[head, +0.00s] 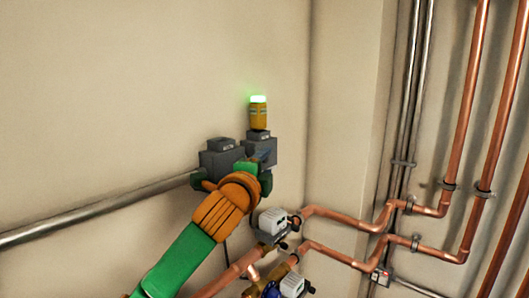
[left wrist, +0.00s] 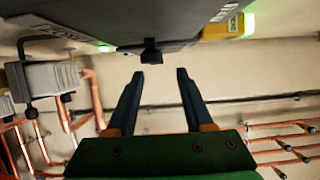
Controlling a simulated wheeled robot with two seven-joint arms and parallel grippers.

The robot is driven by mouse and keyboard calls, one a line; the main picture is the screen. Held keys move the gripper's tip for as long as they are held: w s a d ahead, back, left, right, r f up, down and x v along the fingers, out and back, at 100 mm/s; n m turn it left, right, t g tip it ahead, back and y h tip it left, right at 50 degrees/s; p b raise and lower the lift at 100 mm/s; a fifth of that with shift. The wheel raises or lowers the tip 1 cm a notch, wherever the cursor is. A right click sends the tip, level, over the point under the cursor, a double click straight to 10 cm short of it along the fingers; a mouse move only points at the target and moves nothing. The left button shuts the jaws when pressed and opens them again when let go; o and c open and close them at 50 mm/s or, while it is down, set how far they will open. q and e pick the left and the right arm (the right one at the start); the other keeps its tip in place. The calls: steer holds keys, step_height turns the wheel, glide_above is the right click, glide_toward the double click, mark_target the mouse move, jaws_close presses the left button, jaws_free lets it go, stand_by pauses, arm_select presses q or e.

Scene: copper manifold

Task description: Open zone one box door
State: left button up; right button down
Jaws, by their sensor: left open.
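A dark grey box (head: 220,158) is on the wall in the head view, partly covered by my left arm. A second grey part (head: 262,150) adjoins it under the beacon; I cannot tell which of them is the door. In the left wrist view a dark grey box (left wrist: 110,22) fills the top, with a black knob-like handle (left wrist: 151,52) at its edge. My left gripper (left wrist: 160,75) is open, its two dark fingers apart, with the handle just beyond and between the fingertips. No contact shows. In the head view the fingertips are hidden by the wrist. My right gripper is not in view.
A yellow beacon (head: 258,115) with a lit green top stands above the grey parts. A grey conduit (head: 100,212) runs left along the wall. Copper pipes (head: 345,222) and white valve units (head: 272,222) lie right and below. The upper left wall is bare.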

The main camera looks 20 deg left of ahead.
arm_select(q)
steer(key=shift+w+a+f, duration=0.1)
steer(key=shift+w+a, duration=0.2)
steer(key=shift+w, duration=0.2)
steer(key=shift+w+a+f, duration=0.1)
steer(key=shift+w+a, duration=0.15)
steer(key=shift+w, duration=0.25)
steer(key=shift+w+a+f, duration=0.1)
steer(key=shift+a+f, duration=0.05)
steer(key=shift+a, duration=0.05)
steer(key=shift+s+d, duration=0.2)
jaws_close()
steer(key=shift+r, duration=0.2)
